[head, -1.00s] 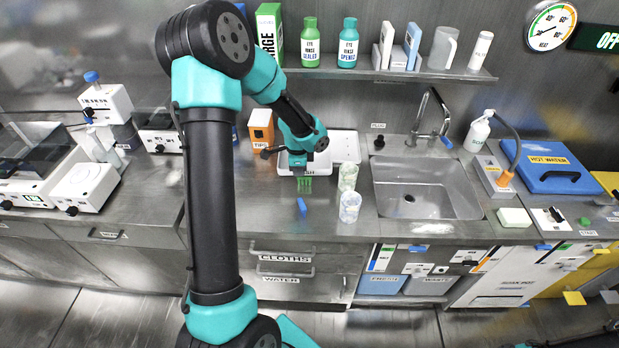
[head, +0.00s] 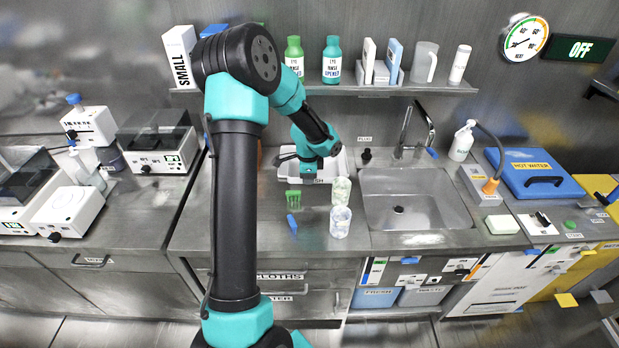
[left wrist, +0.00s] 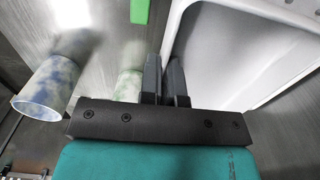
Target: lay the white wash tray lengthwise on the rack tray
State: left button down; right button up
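The white wash tray (head: 343,166) is at the back of the counter left of the sink, lengthwise left to right, partly behind my left wrist. My left gripper (head: 309,172) is at its front rim. In the left wrist view the two fingers (left wrist: 165,80) are close together, with the rim of the wash tray (left wrist: 240,55) between them. I cannot make out the rack tray apart from it; it seems covered by the wash tray. I cannot tell whether the two touch. My right gripper is out of view.
Two speckled cups (head: 340,222) (head: 341,190), a green brush-like piece (head: 293,198) and a blue piece (head: 292,224) stand or lie in front of the tray. The sink (head: 400,211) is to the right. A shelf (head: 400,88) with bottles hangs above.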

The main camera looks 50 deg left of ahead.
pick_arm(q)
jog(key=shift+w+a+f, duration=0.25)
jog(key=shift+w+a, duration=1.2)
jog(key=shift+a, duration=0.1)
jog(key=shift+w+a+f, duration=0.25)
jog(key=shift+w+a, duration=1.25)
jog(key=shift+a, duration=0.1)
jog(key=shift+w+a+f, duration=0.25)
jog(key=shift+w+a, duration=1.2)
jog(key=shift+a, duration=0.1)
jog(key=shift+f, duration=1.55)
jog(key=c, duration=1.2)
grip_release()
jog(key=shift+c, duration=0.2)
